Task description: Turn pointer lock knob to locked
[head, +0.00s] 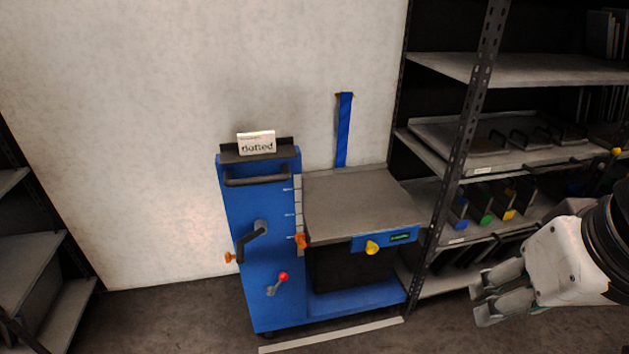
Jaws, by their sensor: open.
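A blue lift cart (262,235) stands against the white wall. An orange pointer piece (301,241) sits beside the vertical scale on the cart's right edge, near the table's left side. A yellow knob (372,247) sticks out of the blue front strip under the grey table. No part is readably labelled as the pointer lock knob, and I cannot tell its lock state. My gripper (477,299) is at the lower right in front of the shelving, open and empty, well apart from the cart and its knobs.
The cart also carries a black crank with an orange grip (230,257) and a red-balled lever (283,276). A dark shelf rack (470,130) rises behind my gripper. A pale floor strip (330,335) lies before the cart.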

